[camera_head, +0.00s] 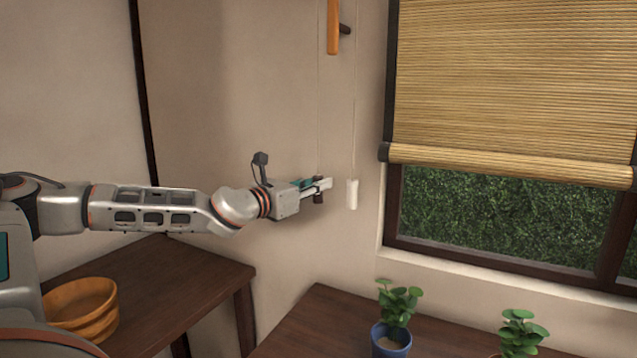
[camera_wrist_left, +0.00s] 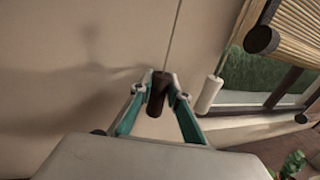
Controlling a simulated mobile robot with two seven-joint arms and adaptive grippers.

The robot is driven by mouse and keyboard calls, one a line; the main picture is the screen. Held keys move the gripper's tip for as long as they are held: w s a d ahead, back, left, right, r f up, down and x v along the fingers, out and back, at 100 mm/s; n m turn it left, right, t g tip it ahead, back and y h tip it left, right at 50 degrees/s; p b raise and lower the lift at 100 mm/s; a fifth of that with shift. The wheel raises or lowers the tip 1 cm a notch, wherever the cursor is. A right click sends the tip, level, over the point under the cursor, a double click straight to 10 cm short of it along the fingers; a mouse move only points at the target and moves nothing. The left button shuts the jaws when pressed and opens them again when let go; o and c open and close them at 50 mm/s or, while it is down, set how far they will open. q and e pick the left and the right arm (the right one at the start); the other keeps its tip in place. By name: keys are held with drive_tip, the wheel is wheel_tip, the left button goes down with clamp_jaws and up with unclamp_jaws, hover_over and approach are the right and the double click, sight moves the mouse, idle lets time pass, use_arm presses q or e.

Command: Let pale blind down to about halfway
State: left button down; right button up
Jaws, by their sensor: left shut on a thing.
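A straw-coloured slatted blind (camera_head: 515,75) hangs over the upper part of the window, its rolled lower edge (camera_head: 510,166) level across the pane. To its left, two thin cords hang along the wall. One ends in a white pull (camera_head: 352,194), hanging free; it also shows in the left wrist view (camera_wrist_left: 209,94). The other ends in a dark brown pull (camera_wrist_left: 157,95). My left gripper (camera_head: 321,189) is shut on the dark brown pull, just left of the white one. The pull is partly hidden by the fingers in the head view. My right gripper is not in view.
An orange-brown wooden piece (camera_head: 333,28) with a dark peg is on the wall above. Potted plants (camera_head: 391,338) stand on a dark wooden table (camera_head: 315,325) below the window. A wooden bowl (camera_head: 85,305) sits on another dark table (camera_head: 205,268) under my left arm.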

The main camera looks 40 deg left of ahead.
use_arm(q)
drive_tip(key=c, duration=1.9)
unclamp_jaws()
drive_tip(key=shift+s+r, duration=0.1)
drive_tip(key=shift+s+a+r, duration=0.1)
drive_tip(key=shift+s+a, duration=0.05)
drive_tip(key=shift+s, duration=0.25)
drive_tip(key=s, duration=1.1)
